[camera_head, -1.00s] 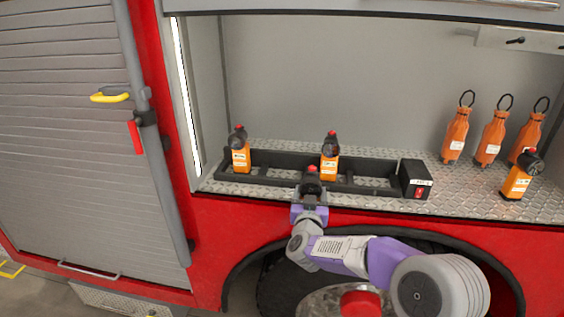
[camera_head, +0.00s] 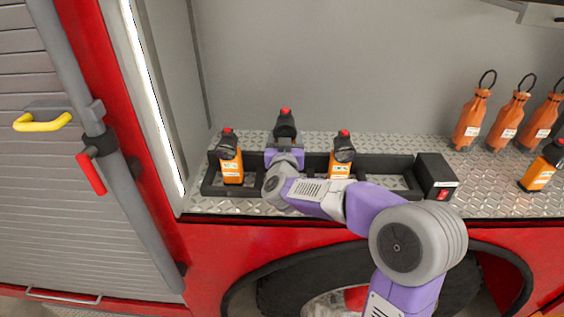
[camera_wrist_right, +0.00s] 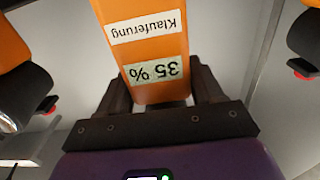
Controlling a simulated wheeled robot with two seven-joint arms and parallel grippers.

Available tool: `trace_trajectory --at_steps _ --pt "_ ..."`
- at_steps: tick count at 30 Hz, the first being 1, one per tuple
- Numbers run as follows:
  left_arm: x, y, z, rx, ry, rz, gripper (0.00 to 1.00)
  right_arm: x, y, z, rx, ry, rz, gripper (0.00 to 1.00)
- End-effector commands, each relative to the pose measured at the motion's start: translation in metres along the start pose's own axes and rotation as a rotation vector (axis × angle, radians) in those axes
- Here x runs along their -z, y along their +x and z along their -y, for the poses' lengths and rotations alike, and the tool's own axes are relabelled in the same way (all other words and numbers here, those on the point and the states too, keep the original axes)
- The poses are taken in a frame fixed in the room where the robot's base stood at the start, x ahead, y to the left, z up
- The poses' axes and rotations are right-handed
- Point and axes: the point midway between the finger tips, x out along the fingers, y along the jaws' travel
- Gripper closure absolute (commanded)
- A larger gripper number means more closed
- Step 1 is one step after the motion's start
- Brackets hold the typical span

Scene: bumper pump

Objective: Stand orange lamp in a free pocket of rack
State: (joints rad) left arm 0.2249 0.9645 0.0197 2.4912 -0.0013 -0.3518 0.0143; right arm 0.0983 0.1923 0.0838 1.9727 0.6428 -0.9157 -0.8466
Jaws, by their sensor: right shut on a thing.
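My right gripper (camera_head: 285,153) is shut on an orange lamp with a dark head and red top (camera_head: 285,124). The held lamp looks upright, over the rack between two standing lamps; its lower body is hidden behind the gripper, so I cannot tell whether it touches the rack. In the right wrist view, the fingers (camera_wrist_right: 160,88) grip its labelled orange body (camera_wrist_right: 150,45). The black rack (camera_head: 375,161) lies on the tread-plate shelf. One lamp (camera_head: 232,168) stands in its left end and another (camera_head: 341,165) right of the gripper. The pocket near the right end looks empty. My left gripper is out of view.
A black box with a red switch (camera_head: 436,172) closes the rack's right end. Another orange lamp (camera_head: 540,176) stands farther right, with several orange bottles with loops (camera_head: 471,121) behind. A compartment side wall (camera_head: 172,90) rises at the left.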

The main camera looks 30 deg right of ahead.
Motion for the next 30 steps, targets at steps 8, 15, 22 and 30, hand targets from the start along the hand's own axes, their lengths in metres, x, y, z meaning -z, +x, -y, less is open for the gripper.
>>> trace_trajectory --at_steps 8,15,22,30 --pt "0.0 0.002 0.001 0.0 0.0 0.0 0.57 -0.026 0.0 0.0 0.0 0.002 -0.005 0.95" --pt "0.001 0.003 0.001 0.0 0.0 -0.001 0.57 -0.057 0.0 0.0 0.0 0.0 -0.003 0.95" --pt "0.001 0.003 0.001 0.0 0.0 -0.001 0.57 -0.058 0.0 0.0 0.0 0.003 -0.007 0.95" --pt "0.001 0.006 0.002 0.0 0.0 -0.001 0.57 -0.063 0.0 0.0 0.0 0.001 -0.002 0.17"
